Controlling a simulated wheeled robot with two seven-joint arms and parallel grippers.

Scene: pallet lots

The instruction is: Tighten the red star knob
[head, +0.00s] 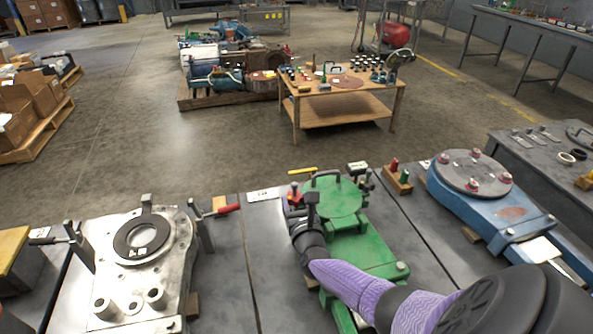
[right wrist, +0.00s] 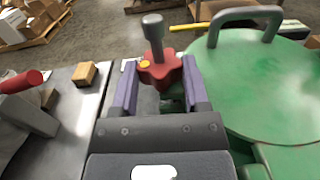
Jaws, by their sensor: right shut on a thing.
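The red star knob (right wrist: 160,72) shows in the right wrist view between the two purple-lined fingers of my right gripper (right wrist: 158,84), which is shut on it. A grey post with a round cap rises from the knob, and a small yellow dot marks its left side. In the head view my right gripper (head: 305,205) reaches down at the left edge of the green housing (head: 362,259), and a bit of red (head: 294,188) shows just beyond it. The knob's underside is hidden. My left gripper is out of view.
The green round lid (right wrist: 265,85) with its grey handle (right wrist: 245,18) is close on the right. A grey metal fixture (head: 150,240) with red-handled clamps stands left, a blue housing (head: 490,205) right. A yellow bar (head: 303,170) lies behind.

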